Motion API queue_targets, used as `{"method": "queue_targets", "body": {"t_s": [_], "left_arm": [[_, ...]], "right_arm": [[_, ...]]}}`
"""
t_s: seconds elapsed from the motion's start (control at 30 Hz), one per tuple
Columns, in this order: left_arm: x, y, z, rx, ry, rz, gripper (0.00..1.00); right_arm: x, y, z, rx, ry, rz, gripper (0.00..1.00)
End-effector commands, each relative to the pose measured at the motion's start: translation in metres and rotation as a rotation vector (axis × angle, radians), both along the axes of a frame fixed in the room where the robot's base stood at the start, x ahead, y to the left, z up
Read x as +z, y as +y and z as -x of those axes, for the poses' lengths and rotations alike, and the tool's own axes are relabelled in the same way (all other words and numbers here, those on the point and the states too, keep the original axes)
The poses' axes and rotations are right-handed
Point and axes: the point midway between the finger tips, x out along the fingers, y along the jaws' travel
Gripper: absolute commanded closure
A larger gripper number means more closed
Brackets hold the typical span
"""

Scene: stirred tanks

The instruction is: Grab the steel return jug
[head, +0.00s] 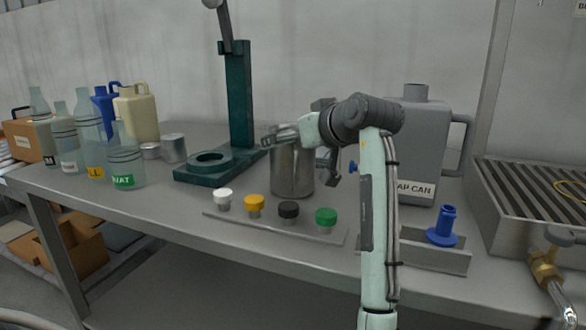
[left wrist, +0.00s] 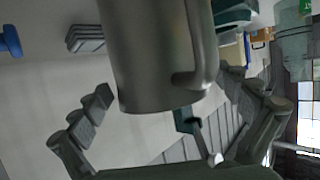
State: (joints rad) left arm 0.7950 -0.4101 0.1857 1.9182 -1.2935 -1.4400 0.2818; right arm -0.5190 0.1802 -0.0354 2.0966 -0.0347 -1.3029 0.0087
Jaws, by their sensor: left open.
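The steel return jug (head: 291,176) stands upright on the bench in the head view, a plain grey metal cylinder. Its upper part is partly hidden by my left gripper (head: 297,143), which is at the jug's rim. In the left wrist view the jug (left wrist: 150,60) fills the upper middle, with its curved handle on the right side. The fingers of my left gripper (left wrist: 166,92) are spread, one on each side of the jug. I cannot tell whether either finger touches it. My right gripper is not in view.
A rack of coloured caps (head: 275,226) lies in front of the jug. A green stand (head: 238,95) rises behind left. A grey can (head: 425,130) and a blue fitting (head: 443,228) are to the right. Bottles (head: 88,125) crowd the left end.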

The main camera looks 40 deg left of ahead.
Motion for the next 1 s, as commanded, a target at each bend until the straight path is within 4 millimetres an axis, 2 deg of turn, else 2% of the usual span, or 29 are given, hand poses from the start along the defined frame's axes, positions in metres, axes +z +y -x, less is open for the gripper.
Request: {"method": "queue_targets", "body": {"t_s": [0.13, 0.7, 1.0], "left_arm": [[0.0002, -0.0003, 0.0, 0.0, 0.0, 0.0, 0.03], [0.001, -0.0005, 0.0001, 0.0, -0.001, -0.002, 0.71], [0.0043, -0.0005, 0.0001, -0.001, -0.002, -0.001, 0.71]], "right_arm": [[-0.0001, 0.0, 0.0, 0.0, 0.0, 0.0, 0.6], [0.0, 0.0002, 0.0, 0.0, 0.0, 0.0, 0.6], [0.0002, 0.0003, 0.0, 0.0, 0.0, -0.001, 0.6]]}}
